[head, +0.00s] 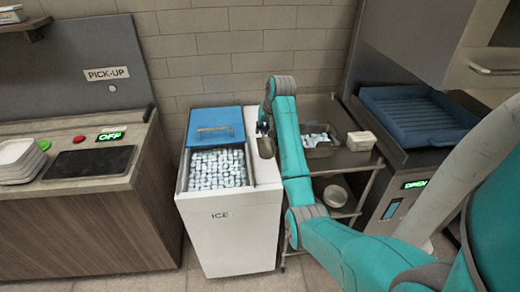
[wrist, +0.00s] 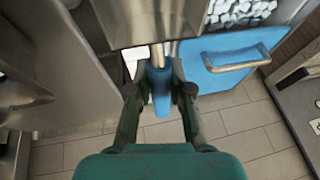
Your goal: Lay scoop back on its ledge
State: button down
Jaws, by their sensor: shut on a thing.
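My gripper (head: 263,128) is shut on the scoop's blue handle (wrist: 161,88); my gripper also shows in the wrist view (wrist: 160,80). The scoop's metal bowl (head: 266,147) hangs below my gripper in the head view and fills the top middle of the wrist view (wrist: 155,22). The scoop appears to be over the right side of the white ice bin (head: 232,235). A bare white strip (head: 266,174), possibly the ledge, runs along the bin's right top. Whether the scoop touches it I cannot tell.
The ice bin's blue lid (head: 215,123) is at the back, with ice cubes (head: 217,168) exposed in front. A steel cart (head: 350,160) with a tray of pale cubes (head: 318,140) stands to the right. A pick-up counter (head: 85,195) stands left.

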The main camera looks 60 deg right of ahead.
aim_at(262, 145)
jog(key=shift+f, duration=4)
jog(key=shift+f, duration=0.1)
jog(key=c, duration=1.1)
grip_release()
jog(key=shift+o, duration=0.2)
jog(key=v, duration=1.2)
